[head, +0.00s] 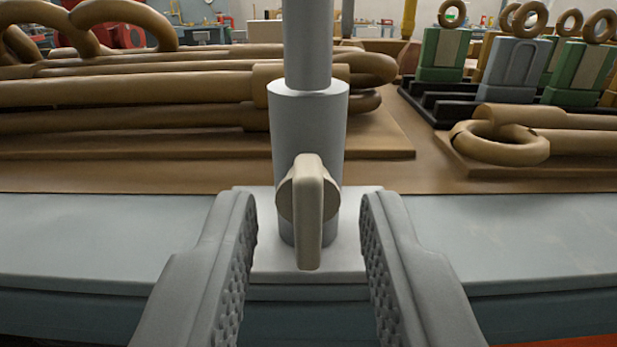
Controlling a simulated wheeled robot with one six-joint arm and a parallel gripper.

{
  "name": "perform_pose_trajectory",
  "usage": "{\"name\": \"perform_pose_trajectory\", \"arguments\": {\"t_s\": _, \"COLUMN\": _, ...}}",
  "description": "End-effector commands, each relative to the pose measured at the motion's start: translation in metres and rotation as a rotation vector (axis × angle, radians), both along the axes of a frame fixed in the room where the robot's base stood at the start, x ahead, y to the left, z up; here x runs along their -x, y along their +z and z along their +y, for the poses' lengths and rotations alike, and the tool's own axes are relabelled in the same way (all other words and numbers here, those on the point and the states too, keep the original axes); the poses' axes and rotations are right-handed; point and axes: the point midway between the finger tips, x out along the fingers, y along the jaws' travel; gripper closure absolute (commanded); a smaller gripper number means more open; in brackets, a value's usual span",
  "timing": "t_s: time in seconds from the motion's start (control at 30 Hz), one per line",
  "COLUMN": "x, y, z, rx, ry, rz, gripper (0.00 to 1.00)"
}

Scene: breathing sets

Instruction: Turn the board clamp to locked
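The board clamp is a grey upright post and collar (308,118) on a pale base plate (262,256) at the table's front edge. Its beige knob (309,212) faces me on the front of the collar. The knob's grip bar stands upright, its long side vertical. My gripper (308,225) is open, with one textured finger on each side of the knob. There is a clear gap between each finger and the knob, and I see no contact. No lock marking is visible on the clamp.
Brown hoses (130,95) lie on a board behind the clamp at left. At right, a dark rack (432,103) holds green and grey blocks with rings. A brown ring (500,142) lies nearer. The grey table edge (110,235) is clear on both sides.

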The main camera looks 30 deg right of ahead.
Motion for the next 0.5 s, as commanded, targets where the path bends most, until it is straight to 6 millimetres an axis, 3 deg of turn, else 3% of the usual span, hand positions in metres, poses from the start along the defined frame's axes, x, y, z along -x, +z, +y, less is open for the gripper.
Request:
{"name": "perform_pose_trajectory", "arguments": {"t_s": 0.37, "x": -0.0047, "y": -0.0001, "z": -0.0029, "rx": 0.000, "ry": 0.000, "rz": 0.000, "gripper": 0.70}}
{"name": "perform_pose_trajectory", "arguments": {"t_s": 0.5, "x": -0.0046, "y": 0.0000, "z": -0.0029, "rx": 0.000, "ry": 0.000, "rz": 0.000, "gripper": 0.94}}
